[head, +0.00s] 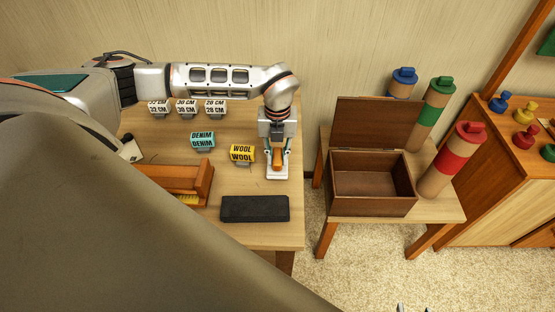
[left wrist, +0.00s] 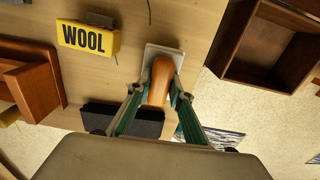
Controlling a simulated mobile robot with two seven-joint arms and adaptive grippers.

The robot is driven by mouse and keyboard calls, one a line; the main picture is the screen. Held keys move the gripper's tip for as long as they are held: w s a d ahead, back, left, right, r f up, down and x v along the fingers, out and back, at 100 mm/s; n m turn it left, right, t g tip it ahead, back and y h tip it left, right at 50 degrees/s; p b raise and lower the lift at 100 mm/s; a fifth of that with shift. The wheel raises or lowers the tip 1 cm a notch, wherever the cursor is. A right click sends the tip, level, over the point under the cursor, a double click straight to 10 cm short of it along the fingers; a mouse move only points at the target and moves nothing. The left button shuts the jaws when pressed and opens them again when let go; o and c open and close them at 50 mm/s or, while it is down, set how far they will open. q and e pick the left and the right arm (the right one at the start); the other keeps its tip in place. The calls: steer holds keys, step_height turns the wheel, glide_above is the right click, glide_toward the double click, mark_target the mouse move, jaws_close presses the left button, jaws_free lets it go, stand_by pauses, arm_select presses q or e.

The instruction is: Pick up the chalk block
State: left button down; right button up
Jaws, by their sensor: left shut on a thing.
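The chalk block (head: 277,177) looks like a white slab with an orange-brown wooden grip, near the right edge of the wooden table. It also shows in the left wrist view, where its wooden grip (left wrist: 161,80) stands between my fingers. My left gripper (head: 277,160) comes down from above and is shut on this grip. The slab lies at or close to the tabletop; I cannot tell whether it touches. Two small tips at the bottom edge of the head view may be my right gripper (head: 414,308); its jaw state does not show.
A black pad (head: 255,208) lies in front of the block. A yellow WOOL sign (head: 242,154) and a teal DENIM sign (head: 203,140) stand left. A wooden rack (head: 190,180) is at the table's left. An open brown box (head: 372,205) stands on a side table (head: 440,208) at right.

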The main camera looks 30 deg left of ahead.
mark_target(277, 155)
arm_select(q)
step_height(277, 155, up, 18)
steer(key=shift+r, duration=0.15)
stand_by(0.3)
steer(key=c, duration=2.4)
jaws_free()
steer(key=c, duration=0.4)
